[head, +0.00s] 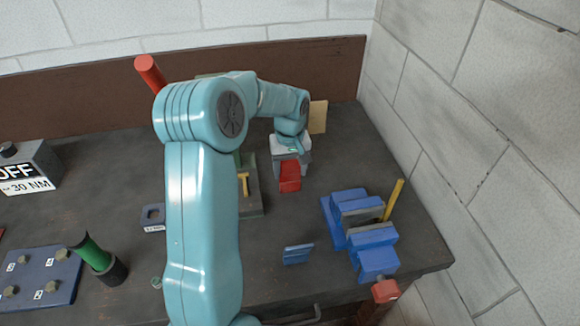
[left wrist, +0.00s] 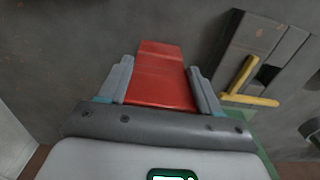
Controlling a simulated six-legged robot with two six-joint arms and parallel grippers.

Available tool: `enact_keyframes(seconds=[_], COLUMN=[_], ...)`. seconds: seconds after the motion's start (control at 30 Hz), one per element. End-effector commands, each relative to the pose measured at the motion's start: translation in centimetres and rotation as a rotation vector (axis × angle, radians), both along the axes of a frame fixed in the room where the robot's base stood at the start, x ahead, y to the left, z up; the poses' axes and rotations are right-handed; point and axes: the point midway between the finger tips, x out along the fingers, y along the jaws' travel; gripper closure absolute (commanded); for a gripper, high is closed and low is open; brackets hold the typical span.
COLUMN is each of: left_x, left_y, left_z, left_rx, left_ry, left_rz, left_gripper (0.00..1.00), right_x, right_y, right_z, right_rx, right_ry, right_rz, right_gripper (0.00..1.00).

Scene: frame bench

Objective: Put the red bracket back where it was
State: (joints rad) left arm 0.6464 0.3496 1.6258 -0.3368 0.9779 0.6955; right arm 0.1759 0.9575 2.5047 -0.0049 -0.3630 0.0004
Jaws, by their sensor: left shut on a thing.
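The red bracket (head: 289,177) is in the jaws of my left gripper (head: 290,161), near the middle of the bench in the head view. In the left wrist view the bracket (left wrist: 160,75) lies between the two grey fingers, which are shut on it. A step or bend crosses its far part. It appears held above the dark bench top; the exact gap cannot be told. My left arm hides part of the bench behind it. My right gripper is not in view.
A dark fixture with a yellow part (head: 244,183) stands left of the gripper; it also shows in the left wrist view (left wrist: 244,88).

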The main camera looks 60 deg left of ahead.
Motion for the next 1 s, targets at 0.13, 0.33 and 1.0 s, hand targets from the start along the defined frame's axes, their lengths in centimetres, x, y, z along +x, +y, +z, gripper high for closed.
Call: enact_keyframes(seconds=[0.13, 0.33, 1.0], left_x=[0.0, 0.0, 0.1], left_y=[0.0, 0.0, 0.1], left_z=[-0.1, -0.3, 7.2], left_rx=[0.001, 0.0, 0.004], left_ry=[-0.001, 0.0, -0.005], left_rz=[0.0, 0.0, 0.0], left_gripper=[1.0, 0.11, 0.11], right_x=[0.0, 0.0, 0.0], right_y=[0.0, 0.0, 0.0], right_z=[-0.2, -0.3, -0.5], right_rx=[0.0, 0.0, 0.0], right_ry=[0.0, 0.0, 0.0], right_rz=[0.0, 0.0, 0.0], right_gripper=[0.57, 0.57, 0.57])
